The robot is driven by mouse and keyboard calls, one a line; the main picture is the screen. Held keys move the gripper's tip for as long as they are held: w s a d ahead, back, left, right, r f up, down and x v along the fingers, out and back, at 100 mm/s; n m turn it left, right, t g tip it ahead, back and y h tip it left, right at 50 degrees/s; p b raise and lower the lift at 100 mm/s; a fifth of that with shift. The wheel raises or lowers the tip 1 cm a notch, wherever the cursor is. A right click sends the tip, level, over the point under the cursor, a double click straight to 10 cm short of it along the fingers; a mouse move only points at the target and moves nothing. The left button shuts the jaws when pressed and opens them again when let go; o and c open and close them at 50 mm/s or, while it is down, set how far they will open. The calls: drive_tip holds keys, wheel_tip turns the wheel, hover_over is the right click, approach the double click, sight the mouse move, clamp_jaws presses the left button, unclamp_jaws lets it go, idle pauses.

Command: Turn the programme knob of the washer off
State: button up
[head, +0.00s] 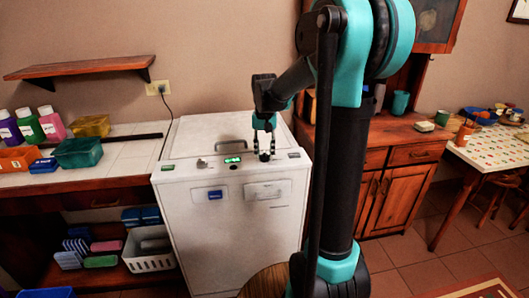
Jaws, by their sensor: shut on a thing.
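The white washer (215,265) stands in the middle of the head view, with its control strip along the front edge of the top. The dark programme knob (264,157) sits on that strip, right of a lit green display (233,160). My gripper (264,152) points down over the knob, its two dark fingers on either side of it. It is shut on the knob. The fingers partly hide the knob, and its pointer position is too small to tell.
The washer lid (205,133) is down. Left is a tiled counter (125,147) with bottles and boxes; a white basket (148,262) is below. Right are a wooden cabinet (385,200) and a table (490,150). A cable runs from the wall socket (158,88) behind the washer.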

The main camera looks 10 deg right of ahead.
sight(265, 153)
drive_tip(key=shift+n, duration=1.3)
drive_tip(key=o, duration=1.2)
wheel_tip(265, 153, up, 12)
drive_tip(key=s+d+f+t, duration=0.2)
drive_tip(key=s+f, duration=0.9)
drive_tip(key=s+d+f+t, duration=0.2)
drive_tip(key=s+f, duration=0.9)
drive_tip(key=f, duration=0.1)
drive_tip(key=shift+f, duration=0.15)
